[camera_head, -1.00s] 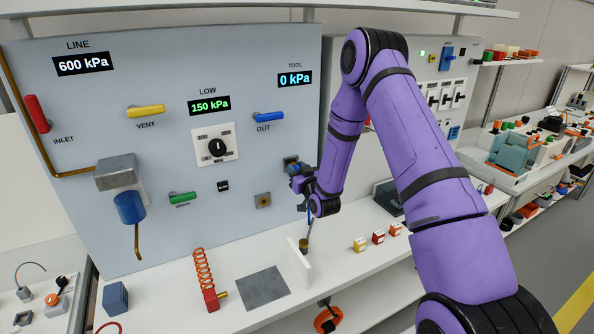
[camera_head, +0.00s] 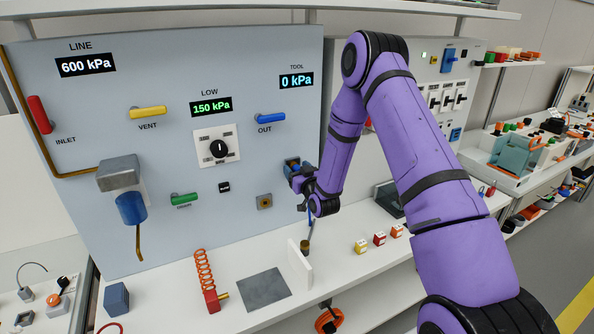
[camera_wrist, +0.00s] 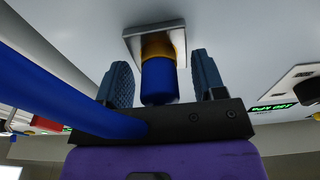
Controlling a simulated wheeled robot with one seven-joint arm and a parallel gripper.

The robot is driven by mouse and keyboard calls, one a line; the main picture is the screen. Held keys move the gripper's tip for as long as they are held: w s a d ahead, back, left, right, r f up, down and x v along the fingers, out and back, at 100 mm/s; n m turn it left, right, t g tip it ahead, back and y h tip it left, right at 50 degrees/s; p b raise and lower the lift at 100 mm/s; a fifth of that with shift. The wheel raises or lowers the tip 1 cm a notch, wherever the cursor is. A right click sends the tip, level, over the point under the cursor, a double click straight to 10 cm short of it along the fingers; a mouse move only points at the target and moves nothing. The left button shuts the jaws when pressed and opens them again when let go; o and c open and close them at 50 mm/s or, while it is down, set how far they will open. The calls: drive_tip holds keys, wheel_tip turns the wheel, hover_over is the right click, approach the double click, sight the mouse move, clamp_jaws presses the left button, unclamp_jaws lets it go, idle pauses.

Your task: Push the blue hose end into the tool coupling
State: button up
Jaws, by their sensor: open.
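The blue hose end (camera_wrist: 158,82) shows in the wrist view, upright between my gripper's two fingers. Its far end meets the yellow ring of the tool coupling (camera_wrist: 153,33), which has a square metal plate on the panel. My gripper (camera_wrist: 162,78) is open, with a finger on each side of the hose end and a visible gap on both sides. The blue hose (camera_wrist: 50,85) runs past the left of my gripper. In the head view my gripper (camera_head: 298,178) is at the panel by the coupling plate (camera_head: 291,165), partly hiding it and the hose end.
The TOOL display (camera_head: 297,81) reads 0 kPa and the LINE display (camera_head: 85,65) reads 600 kPa. A blue OUT lever (camera_head: 270,118) is up and left of my gripper. A white upright plate (camera_head: 299,264) and several small coloured blocks stand on the shelf below.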

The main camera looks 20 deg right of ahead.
drive_tip(key=s+f, duration=0.1)
drive_tip(key=s, duration=0.9)
drive_tip(key=shift+s+d+f, duration=0.15)
drive_tip(key=shift+s+d, duration=0.05)
drive_tip(key=shift+s, duration=0.15)
wheel_tip(320, 180, up, 11)
drive_tip(key=w+a+n+g, duration=0.1)
drive_tip(key=a+g, duration=0.1)
drive_tip(key=g, duration=0.2)
drive_tip(key=s+a+r+g, duration=0.1)
drive_tip(key=s+r+g, duration=0.2)
drive_tip(key=s+r, duration=0.6)
drive_tip(key=s+a+r+g, duration=0.1)
drive_tip(key=s+r+g, duration=0.1)
drive_tip(key=s, duration=0.7)
drive_tip(key=s+a+r+m+g, duration=0.1)
drive_tip(key=s+r, duration=0.4)
drive_tip(key=s, duration=0.5)
drive_tip(key=s+a+r+g, duration=0.1)
drive_tip(key=s+r+g, duration=0.2)
drive_tip(key=s, duration=0.6)
drive_tip(key=shift+s+a+r+g+h, duration=0.2)
drive_tip(key=shift+a+r+g+h, duration=0.15)
drive_tip(key=shift+g, duration=0.25)
